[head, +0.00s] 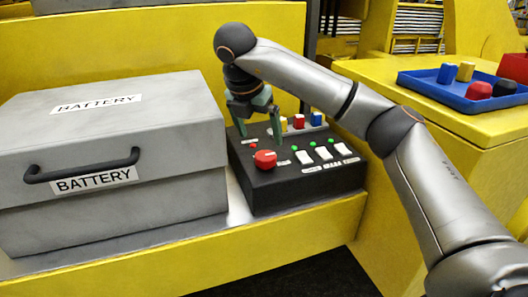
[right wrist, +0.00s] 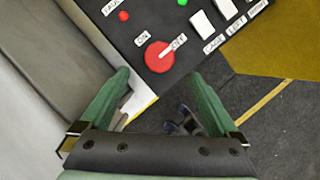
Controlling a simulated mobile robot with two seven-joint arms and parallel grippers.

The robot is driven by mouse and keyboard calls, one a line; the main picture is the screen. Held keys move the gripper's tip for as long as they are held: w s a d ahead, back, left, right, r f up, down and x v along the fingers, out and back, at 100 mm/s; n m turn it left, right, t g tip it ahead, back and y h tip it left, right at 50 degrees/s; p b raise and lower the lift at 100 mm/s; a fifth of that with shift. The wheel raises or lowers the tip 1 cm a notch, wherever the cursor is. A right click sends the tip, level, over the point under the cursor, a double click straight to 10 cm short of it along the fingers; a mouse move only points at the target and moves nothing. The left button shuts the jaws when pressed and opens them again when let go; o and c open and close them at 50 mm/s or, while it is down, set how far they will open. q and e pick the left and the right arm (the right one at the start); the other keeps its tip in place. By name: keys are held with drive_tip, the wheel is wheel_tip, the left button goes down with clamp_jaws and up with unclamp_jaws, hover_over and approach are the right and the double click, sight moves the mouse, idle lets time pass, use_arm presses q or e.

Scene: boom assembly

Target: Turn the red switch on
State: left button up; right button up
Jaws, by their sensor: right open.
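The red switch (head: 265,159) is a round knob on the black control panel (head: 300,188). It also shows in the right wrist view (right wrist: 158,58), between an ON label and an OFF label. The white mark on the knob points toward the OFF label. My right gripper (head: 259,133) has green fingers, is open and empty, and is by the knob. In the right wrist view the fingertips are apart, either side of and below the knob, with no contact visible. My left gripper is not in view.
A grey battery box (head: 110,210) with a black handle stands left of the panel. White switches (head: 305,157) with green lights sit right of the knob. Coloured blocks (head: 299,122) stand behind the panel. A blue tray (head: 465,97) lies on the yellow surface at right.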

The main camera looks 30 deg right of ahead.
sight(265, 155)
drive_tip(key=x, duration=0.8)
drive_tip(key=shift+w, duration=0.1)
drive_tip(key=shift+c, duration=0.3)
drive_tip(key=c, duration=1.3)
